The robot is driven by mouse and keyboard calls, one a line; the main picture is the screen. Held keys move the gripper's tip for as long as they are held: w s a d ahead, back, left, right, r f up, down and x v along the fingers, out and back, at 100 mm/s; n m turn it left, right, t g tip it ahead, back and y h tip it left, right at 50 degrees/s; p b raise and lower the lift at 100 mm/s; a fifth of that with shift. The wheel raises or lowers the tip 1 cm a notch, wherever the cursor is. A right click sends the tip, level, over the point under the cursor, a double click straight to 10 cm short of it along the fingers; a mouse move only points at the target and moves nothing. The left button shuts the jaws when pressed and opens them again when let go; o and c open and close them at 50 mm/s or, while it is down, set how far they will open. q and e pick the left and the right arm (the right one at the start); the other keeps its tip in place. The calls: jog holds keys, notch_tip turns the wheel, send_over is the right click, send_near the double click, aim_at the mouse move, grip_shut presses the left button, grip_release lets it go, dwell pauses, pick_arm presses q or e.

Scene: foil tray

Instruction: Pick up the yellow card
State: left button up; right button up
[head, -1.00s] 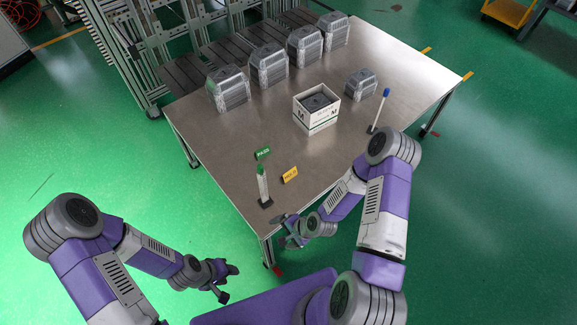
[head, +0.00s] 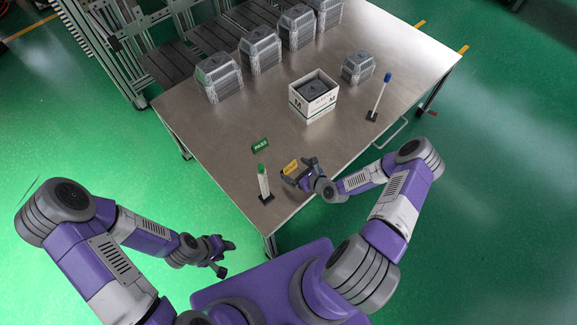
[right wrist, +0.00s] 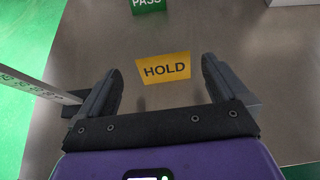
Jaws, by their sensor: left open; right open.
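The yellow card (head: 291,166), marked HOLD, is near the table's front edge in the head view. In the right wrist view the yellow card (right wrist: 166,68) lies ahead of and between my right gripper's fingers. My right gripper (head: 290,176) is open and empty, just beside the card; its two fingers (right wrist: 160,80) are spread wide in the wrist view. I cannot tell whether it touches the card. My left gripper (head: 226,258) is open and empty, off the table over the green floor.
A green PASS card (head: 260,145) lies behind the yellow one. A green-topped marker stand (head: 263,183) is close on the left.

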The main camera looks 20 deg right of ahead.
aim_at(290, 164)
jog(key=b+x, duration=0.1)
jog(key=x, duration=0.4)
jog(key=shift+w+d+r, duration=0.15)
jog(key=c, duration=1)
